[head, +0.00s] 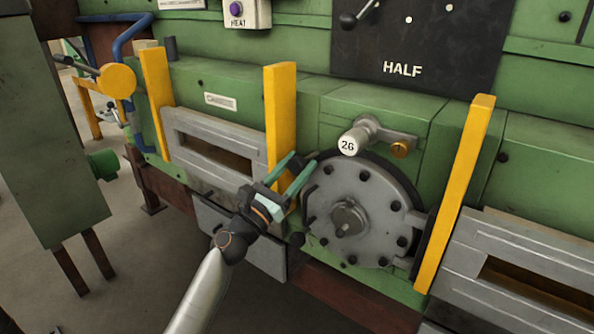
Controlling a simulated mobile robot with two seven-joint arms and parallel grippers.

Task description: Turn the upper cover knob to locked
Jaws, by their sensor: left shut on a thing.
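The round grey cover (327,225), ringed with dark bolts, is on the green machine front. A small black upper cover knob (298,162) sits at its upper left edge, partly hidden by my fingers. My left gripper (302,160) reaches in from below, with its two teal fingers on either side of this knob, shut on it. A similar dark lower knob (297,240) is at the cover's lower left edge. Whether the upper knob stands at locked cannot be told. My right gripper is not in view.
A handle marked 26 (348,146) juts out just above the cover. Yellow posts (281,110) and (462,190) stand on both sides. Grey slotted frames (205,150) and (540,255) lie beyond them. A black HALF panel (420,45) is above.

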